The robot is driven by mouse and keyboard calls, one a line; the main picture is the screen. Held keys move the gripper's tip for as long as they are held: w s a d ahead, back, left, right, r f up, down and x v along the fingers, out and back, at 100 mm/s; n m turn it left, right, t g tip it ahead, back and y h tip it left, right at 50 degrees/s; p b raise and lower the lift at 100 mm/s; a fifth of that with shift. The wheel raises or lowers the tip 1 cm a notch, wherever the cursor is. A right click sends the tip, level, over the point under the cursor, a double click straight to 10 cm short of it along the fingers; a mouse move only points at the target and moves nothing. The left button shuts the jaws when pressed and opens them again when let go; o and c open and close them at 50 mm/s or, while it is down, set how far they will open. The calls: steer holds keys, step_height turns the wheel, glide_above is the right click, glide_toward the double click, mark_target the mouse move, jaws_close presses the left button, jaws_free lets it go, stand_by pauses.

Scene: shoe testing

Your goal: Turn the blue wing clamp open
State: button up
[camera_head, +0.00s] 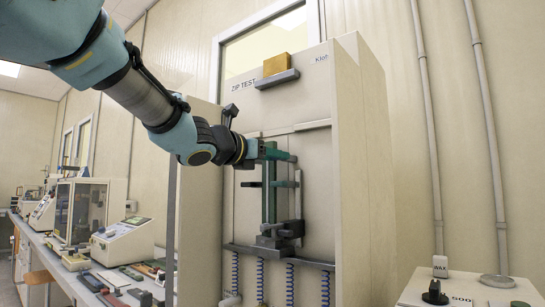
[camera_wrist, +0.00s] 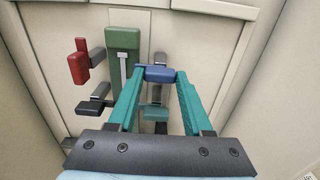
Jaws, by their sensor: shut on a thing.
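The blue wing clamp (camera_wrist: 160,74) sits between the tips of my gripper (camera_wrist: 158,76) in the wrist view, just right of a green block with a zipper strip (camera_wrist: 122,62). The teal fingers are shut on the clamp, one at each end. In the head view my gripper (camera_head: 278,153) reaches in from the left to the upper part of the tester's green column (camera_head: 269,195). The blue clamp cannot be made out there behind the fingers.
The tall beige tester cabinet (camera_head: 365,170) has a side wall close on the right. In the wrist view, a red handle (camera_wrist: 78,66) and a dark clamp (camera_wrist: 93,105) stand left of the green block. A teal-grey part (camera_wrist: 156,113) lies below, between the fingers. A bench with instruments (camera_head: 122,243) is at left.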

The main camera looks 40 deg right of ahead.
jaws_close()
steer(key=shift+f+b, duration=0.1)
steer(key=shift+b, duration=0.25)
steer(key=shift+m+b, duration=8.7)
steer(key=shift+m, duration=0.3)
